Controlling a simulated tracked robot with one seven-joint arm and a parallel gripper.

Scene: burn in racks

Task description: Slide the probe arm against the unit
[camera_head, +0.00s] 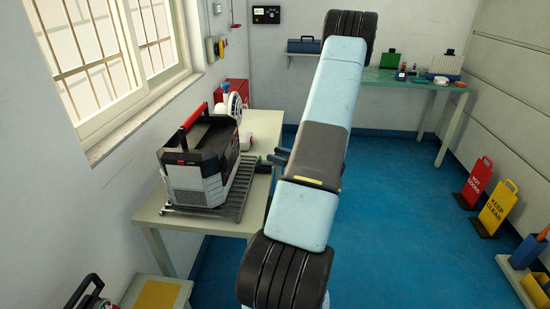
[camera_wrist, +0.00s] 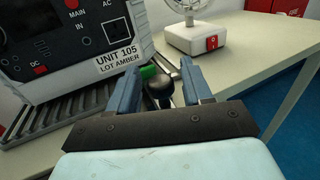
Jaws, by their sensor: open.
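The unit (camera_head: 196,176) is a grey and black box with a red handle, on the table by the window. In the wrist view the unit (camera_wrist: 70,50) fills the upper left, labelled "UNIT 105 LOT AMBER". The probe arm appears to be the metal rod with a dark round knob (camera_wrist: 160,88), right of the unit's lower corner and apart from the label face. My gripper (camera_wrist: 159,85) is open, its blue fingers either side of the knob; contact cannot be told. A green piece (camera_wrist: 148,72) shows behind the knob. In the head view my arm partly hides this area.
The unit stands on a dark slatted rack (camera_head: 240,187) on the pale table (camera_head: 262,124). A white fan with a red switch (camera_wrist: 195,37) stands behind, to the right. Bare tabletop (camera_wrist: 255,65) lies right of my gripper. Floor signs (camera_head: 497,208) stand far right.

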